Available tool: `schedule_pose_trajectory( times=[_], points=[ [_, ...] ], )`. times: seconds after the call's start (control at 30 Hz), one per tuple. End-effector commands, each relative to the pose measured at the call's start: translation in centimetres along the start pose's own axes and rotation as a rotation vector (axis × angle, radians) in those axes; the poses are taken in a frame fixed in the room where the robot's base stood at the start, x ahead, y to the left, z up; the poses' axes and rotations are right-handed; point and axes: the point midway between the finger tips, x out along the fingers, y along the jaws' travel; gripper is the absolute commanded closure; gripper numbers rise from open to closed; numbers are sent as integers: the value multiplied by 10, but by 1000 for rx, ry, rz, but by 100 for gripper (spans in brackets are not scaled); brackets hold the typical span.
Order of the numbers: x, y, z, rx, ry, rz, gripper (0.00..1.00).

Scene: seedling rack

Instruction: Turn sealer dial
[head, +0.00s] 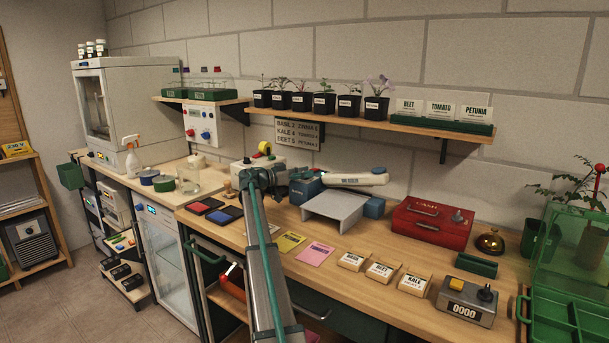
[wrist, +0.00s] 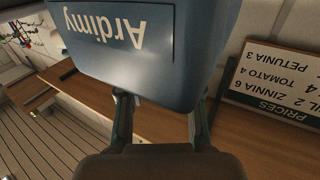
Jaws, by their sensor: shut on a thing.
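The bag sealer, with a blue body (head: 308,190) and a white arm (head: 352,179), stands at the back of the bench in the head view. Its blue body (wrist: 130,35) fills the top of the wrist view, with its lettering upside down. My gripper (head: 286,184) is at the left end of the sealer. In the wrist view, my gripper (wrist: 160,110) has its two fingers apart at the edge of the blue body, shut on a part there. The dial itself is hidden in both views.
Pink and yellow cards lie in front.

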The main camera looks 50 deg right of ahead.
Motion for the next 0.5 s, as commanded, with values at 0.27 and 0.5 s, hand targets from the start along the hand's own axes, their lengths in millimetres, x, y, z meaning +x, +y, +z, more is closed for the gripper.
schedule_pose_trajectory(
  times=[0.27, 0.5],
  points=[
    [0, 0, 0, 0, 0, 0, 40],
    [0, 0, 0, 0, 0, -1, 40]
  ],
)
